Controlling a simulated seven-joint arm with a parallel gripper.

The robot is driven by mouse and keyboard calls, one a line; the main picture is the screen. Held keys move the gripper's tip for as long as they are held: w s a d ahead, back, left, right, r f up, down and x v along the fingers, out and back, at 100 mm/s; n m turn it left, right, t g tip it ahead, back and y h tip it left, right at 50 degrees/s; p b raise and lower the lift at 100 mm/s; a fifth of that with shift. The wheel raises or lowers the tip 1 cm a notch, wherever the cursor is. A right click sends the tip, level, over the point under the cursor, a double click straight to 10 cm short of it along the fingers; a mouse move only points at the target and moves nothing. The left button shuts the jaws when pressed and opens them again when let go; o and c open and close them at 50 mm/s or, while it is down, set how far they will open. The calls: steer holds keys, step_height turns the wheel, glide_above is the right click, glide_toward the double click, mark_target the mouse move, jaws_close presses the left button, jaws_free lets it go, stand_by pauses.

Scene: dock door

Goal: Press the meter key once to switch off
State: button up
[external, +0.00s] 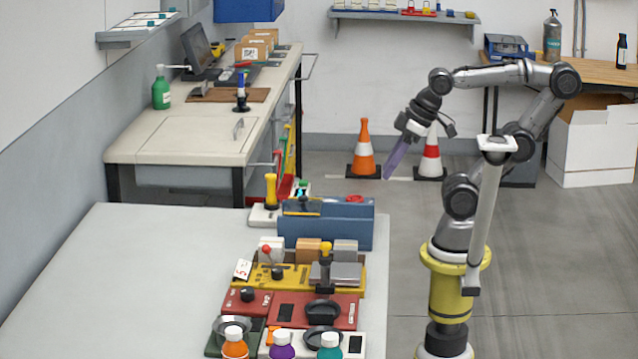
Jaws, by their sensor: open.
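My gripper (388,174) hangs in the air to the right of the bench, pointing down and left, with long purple finger parts. It is open and touches nothing.
A blue case (345,236) stands behind the row. Bottles with orange (235,348), purple (282,346) and teal (329,347) bodies stand at the front. The grey bench top (130,285) is clear on the left. Two cones (364,150) stand on the floor behind.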

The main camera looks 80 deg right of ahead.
jaws_close()
stand_by(1.4)
